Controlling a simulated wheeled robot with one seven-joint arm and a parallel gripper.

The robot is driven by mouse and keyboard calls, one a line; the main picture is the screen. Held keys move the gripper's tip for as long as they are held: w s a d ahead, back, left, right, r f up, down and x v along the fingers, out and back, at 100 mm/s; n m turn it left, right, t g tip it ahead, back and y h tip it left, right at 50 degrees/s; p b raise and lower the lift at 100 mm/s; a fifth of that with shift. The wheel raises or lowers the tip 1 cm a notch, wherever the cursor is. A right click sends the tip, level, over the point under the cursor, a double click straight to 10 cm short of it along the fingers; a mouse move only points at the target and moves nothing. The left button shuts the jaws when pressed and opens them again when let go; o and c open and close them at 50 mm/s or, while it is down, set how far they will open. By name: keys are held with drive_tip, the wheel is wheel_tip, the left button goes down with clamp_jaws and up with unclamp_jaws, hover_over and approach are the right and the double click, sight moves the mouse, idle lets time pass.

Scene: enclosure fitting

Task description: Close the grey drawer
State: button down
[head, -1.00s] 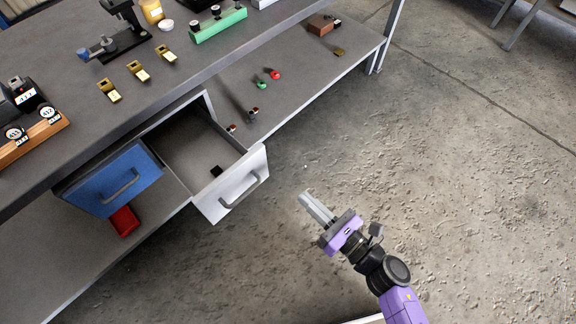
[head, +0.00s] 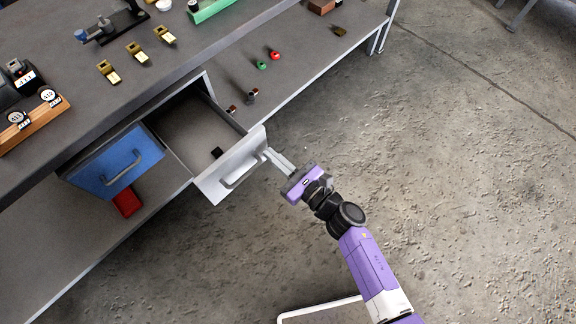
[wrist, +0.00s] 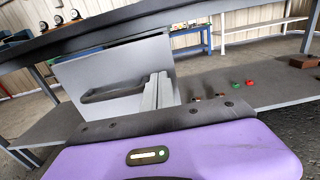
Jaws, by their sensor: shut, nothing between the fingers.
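The grey drawer (head: 219,182) stands pulled out below the workbench, with a light grey front and a bar handle (head: 243,171). A small black object (head: 217,153) lies inside it. My gripper (head: 270,154) is shut and empty, with its fingertips at the right part of the drawer front, right of the handle. In the wrist view the shut fingers (wrist: 158,92) overlap the right part of the drawer front (wrist: 122,68), beside the handle (wrist: 112,92). I cannot tell whether they touch it.
A blue drawer (head: 115,163) is left of the grey one, with a red bin (head: 127,202) below. Small red and green parts (head: 262,65) lie on the lower shelf. The workbench top (head: 160,75) overhangs the drawers. Floor to the right is clear.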

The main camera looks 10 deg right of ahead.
sight(260, 145)
drive_tip(key=shift+x, duration=1.15)
drive_tip(key=shift+w+a+b, duration=0.3)
drive_tip(key=shift+w+b, duration=0.1)
drive_tip(key=b+x, duration=1.2)
drive_tip(key=x, duration=1.2)
drive_tip(key=shift+r+b, duration=0.15)
drive_tip(key=shift+b, duration=0.2)
drive_tip(key=shift+s, duration=0.1)
